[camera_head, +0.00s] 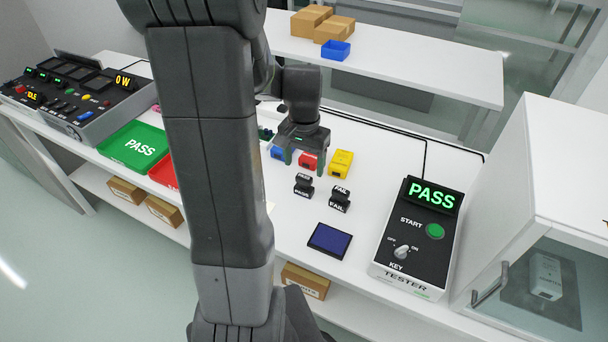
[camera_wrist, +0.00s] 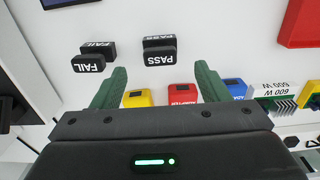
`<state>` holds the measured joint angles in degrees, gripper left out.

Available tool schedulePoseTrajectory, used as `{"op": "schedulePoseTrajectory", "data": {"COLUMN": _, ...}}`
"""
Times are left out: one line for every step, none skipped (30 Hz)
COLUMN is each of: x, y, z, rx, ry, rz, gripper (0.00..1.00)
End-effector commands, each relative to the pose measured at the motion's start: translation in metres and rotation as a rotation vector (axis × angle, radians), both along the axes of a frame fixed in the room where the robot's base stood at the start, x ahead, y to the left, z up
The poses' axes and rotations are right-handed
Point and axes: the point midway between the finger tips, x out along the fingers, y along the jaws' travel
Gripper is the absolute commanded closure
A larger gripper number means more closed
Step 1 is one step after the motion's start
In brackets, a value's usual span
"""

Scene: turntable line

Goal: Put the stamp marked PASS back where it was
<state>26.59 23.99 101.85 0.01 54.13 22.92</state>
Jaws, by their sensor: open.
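The stamp marked PASS (camera_head: 303,186) is black with white lettering and stands on the white table, left of the stamp marked FAIL (camera_head: 340,199). In the wrist view the PASS stamp (camera_wrist: 160,55) lies beyond and between my fingertips, and the FAIL stamp (camera_wrist: 90,57) is to its left. My gripper (camera_head: 304,163) is open and empty, just behind the PASS stamp in the head view. Its green fingers also show in the wrist view (camera_wrist: 160,72), with no stamp between them. A dark blue pad (camera_head: 330,240) lies in front of the stamps.
Yellow (camera_head: 341,164), red (camera_head: 308,160) and blue (camera_head: 277,153) blocks stand by my gripper. The tester (camera_head: 416,240) at the right displays PASS. A green PASS tray (camera_head: 135,146) and a red tray (camera_head: 161,172) are at the left. Table around the pad is clear.

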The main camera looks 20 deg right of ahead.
Motion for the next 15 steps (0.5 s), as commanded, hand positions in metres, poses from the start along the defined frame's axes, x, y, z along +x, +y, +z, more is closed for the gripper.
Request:
{"op": "schedulePoseTrajectory", "data": {"x": 0.001, "y": 0.0, "z": 0.011, "rx": -0.003, "ry": -0.005, "rz": 0.0, "gripper": 0.32}}
{"op": "schedulePoseTrajectory", "data": {"x": 0.001, "y": 0.0, "z": 0.016, "rx": -0.003, "ry": -0.005, "rz": 0.0, "gripper": 0.32}}
{"op": "schedulePoseTrajectory", "data": {"x": 0.001, "y": 0.0, "z": 0.022, "rx": -0.002, "ry": -0.004, "rz": 0.0, "gripper": 0.32}}
{"op": "schedulePoseTrajectory", "data": {"x": 0.001, "y": 0.0, "z": 0.026, "rx": -0.002, "ry": -0.003, "rz": 0.0, "gripper": 0.32}}
{"op": "schedulePoseTrajectory", "data": {"x": 0.0, "y": 0.0, "z": 0.029, "rx": -0.001, "ry": -0.002, "rz": 0.0, "gripper": 0.32}}
{"op": "schedulePoseTrajectory", "data": {"x": 0.001, "y": 0.0, "z": 0.033, "rx": -0.001, "ry": -0.002, "rz": 0.0, "gripper": 0.32}}
{"op": "schedulePoseTrajectory", "data": {"x": 0.001, "y": 0.0, "z": 0.035, "rx": -0.001, "ry": -0.002, "rz": 0.0, "gripper": 0.32}}
{"op": "schedulePoseTrajectory", "data": {"x": 0.0, "y": 0.0, "z": 0.037, "rx": 0.0, "ry": -0.001, "rz": 0.0, "gripper": 0.32}}
{"op": "schedulePoseTrajectory", "data": {"x": 0.0, "y": 0.0, "z": 0.039, "rx": -0.001, "ry": -0.001, "rz": 0.0, "gripper": 0.32}}
{"op": "schedulePoseTrajectory", "data": {"x": 0.0, "y": 0.0, "z": 0.04, "rx": -0.001, "ry": -0.001, "rz": 0.0, "gripper": 0.32}}
{"op": "schedulePoseTrajectory", "data": {"x": 0.0, "y": 0.0, "z": 0.04, "rx": -0.001, "ry": -0.001, "rz": 0.0, "gripper": 0.32}}
{"op": "schedulePoseTrajectory", "data": {"x": 0.0, "y": 0.0, "z": 0.041, "rx": 0.0, "ry": 0.0, "rz": 0.0, "gripper": 0.32}}
{"op": "schedulePoseTrajectory", "data": {"x": 0.0, "y": 0.0, "z": 0.041, "rx": 0.0, "ry": 0.0, "rz": 0.0, "gripper": 0.32}}
{"op": "schedulePoseTrajectory", "data": {"x": 0.0, "y": 0.0, "z": 0.041, "rx": 0.0, "ry": 0.0, "rz": 0.0, "gripper": 0.32}}
{"op": "schedulePoseTrajectory", "data": {"x": 0.0, "y": 0.0, "z": 0.041, "rx": 0.0, "ry": 0.0, "rz": 0.0, "gripper": 0.32}}
